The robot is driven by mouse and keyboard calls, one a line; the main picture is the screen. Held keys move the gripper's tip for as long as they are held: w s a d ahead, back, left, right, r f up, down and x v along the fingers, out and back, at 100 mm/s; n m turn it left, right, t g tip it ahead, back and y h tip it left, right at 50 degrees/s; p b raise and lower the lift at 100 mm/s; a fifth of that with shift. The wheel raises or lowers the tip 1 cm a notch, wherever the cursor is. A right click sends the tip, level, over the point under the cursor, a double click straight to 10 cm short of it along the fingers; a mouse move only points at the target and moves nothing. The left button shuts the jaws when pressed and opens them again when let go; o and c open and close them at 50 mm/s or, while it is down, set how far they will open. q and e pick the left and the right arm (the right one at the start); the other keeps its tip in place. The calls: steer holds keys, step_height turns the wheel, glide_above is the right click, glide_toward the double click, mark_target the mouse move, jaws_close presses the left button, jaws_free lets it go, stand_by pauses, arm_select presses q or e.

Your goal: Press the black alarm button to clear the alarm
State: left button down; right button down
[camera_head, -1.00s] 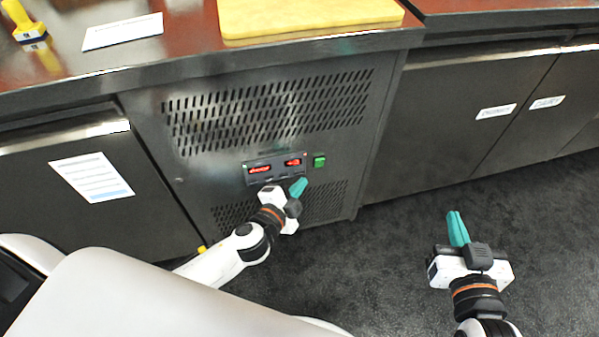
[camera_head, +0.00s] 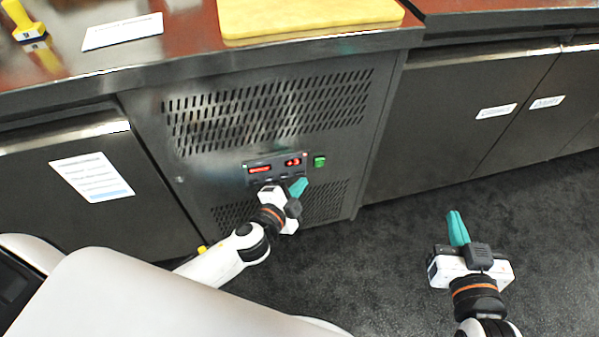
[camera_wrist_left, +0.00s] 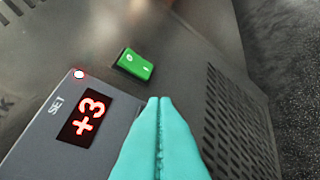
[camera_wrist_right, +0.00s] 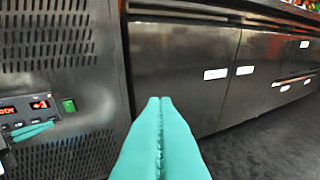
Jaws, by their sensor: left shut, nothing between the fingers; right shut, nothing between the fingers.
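The dark control panel (camera_head: 277,166) sits on the steel cabinet front, with two red displays and a row of small dark marks along its lower edge. I cannot tell which of these is the black alarm button. My left gripper (camera_head: 304,182) is shut and empty, its teal tips just below the panel's right end and covering part of the area there. In the left wrist view the panel (camera_wrist_left: 35,150) shows a "+3" display (camera_wrist_left: 85,118), "SET" and a small lit lamp; the fingertips lie beside the display. My right gripper (camera_head: 454,216) is shut and empty, over the floor.
A green rocker switch (camera_head: 319,161) is right of the panel, close to the left fingertips. Vent slots (camera_head: 265,110) lie above and below. A yellow board (camera_head: 310,15) lies on the counter. The dark floor at right is open.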

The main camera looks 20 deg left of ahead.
arm_select(q)
steer(key=shift+w+a, duration=0.1)
stand_by(0.7)
steer(key=shift+w+a, duration=0.15)
steer(key=shift+w, duration=0.15)
arm_select(e)
steer(key=shift+s+d+f+g, duration=0.15)
steer(key=shift+s+f+g, duration=0.05)
steer(key=shift+f+g, duration=0.25)
arm_select(q)
steer(key=shift+w+a, duration=0.25)
steer(key=shift+w, duration=0.05)
arm_select(e)
steer(key=shift+s+d+f+g+h, duration=0.1)
steer(key=shift+s+f+g+h, duration=0.05)
steer(key=shift+f+g+h, duration=0.15)
arm_select(q)
steer(key=shift+s+d, duration=0.5)
steer(key=shift+s, duration=0.2)
